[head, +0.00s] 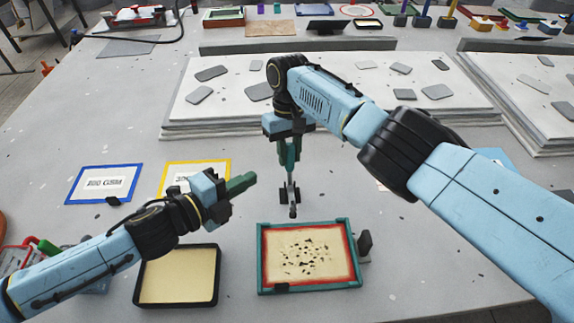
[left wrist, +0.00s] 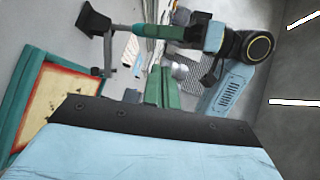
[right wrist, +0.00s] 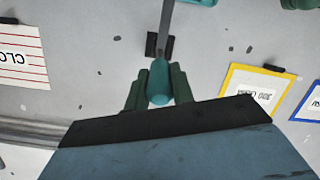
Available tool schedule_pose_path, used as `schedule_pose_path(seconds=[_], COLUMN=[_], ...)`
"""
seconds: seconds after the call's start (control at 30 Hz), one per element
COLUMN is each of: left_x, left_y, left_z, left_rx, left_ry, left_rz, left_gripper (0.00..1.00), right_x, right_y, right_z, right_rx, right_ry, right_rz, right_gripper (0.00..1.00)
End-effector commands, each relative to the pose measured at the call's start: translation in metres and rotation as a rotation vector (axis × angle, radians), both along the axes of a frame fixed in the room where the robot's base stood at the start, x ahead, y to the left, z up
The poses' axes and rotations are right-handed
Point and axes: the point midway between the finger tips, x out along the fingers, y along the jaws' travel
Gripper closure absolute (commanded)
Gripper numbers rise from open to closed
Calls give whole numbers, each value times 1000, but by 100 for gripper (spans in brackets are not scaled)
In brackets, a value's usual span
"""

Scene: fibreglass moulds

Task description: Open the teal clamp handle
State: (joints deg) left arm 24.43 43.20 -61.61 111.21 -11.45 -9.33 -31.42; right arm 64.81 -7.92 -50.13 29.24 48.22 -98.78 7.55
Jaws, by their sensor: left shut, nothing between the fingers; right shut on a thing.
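The teal clamp handle (right wrist: 160,82) is between the dark green fingers of my right gripper (right wrist: 159,92), which are shut on it. A grey metal bar and a black pad (right wrist: 159,45) lie beyond it. In the head view my right gripper (head: 289,160) points down. The bar and black pad (head: 290,196) hang below it, close to the far edge of the teal frame (head: 262,272). Whether they touch the frame is unclear. The handle also shows in the left wrist view (left wrist: 158,31). My left gripper (head: 243,183) is shut and empty, left of the clamp.
A black-rimmed cream tray (head: 177,303) stands left of the frame. A blue-edged card (head: 104,172) and a yellow-edged card (head: 222,163) lie behind my left arm. A black block (head: 365,243) sits at the frame's right side. White slabs (head: 230,115) fill the table behind.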

Motion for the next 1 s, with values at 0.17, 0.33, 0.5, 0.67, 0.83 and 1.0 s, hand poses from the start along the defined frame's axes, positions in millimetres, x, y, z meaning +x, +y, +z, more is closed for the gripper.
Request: schedule_pose_path(seconds=[0.17, 0.33, 0.5, 0.67, 0.83, 1.0], left_x=[-25, -23, -4, 16, 38, 56], left_y=[-23, -36, -61, -90, -103, -95], left_z=[-10, -12, -16, -21, -29, -33], left_rx=[-89, -108, -107, -105, -98, -99], left_ry=[67, 78, 76, 75, 76, 75], left_rz=[-44, -51, -51, -52, -47, -49], left_gripper=[100, 100, 100, 100, 100, 100], right_x=[3, 3, 3, 3, 3, 3], right_y=[0, 0, 0, 0, 0, 0], right_z=[4, 4, 4, 4, 4, 4], right_rx=[0, 0, 0, 0, 0, 0], right_ry=[-11, -11, -10, -11, -11, -11], right_rz=[1, 1, 1, 1, 1, 1], right_gripper=[100, 100, 100, 100, 100, 100])
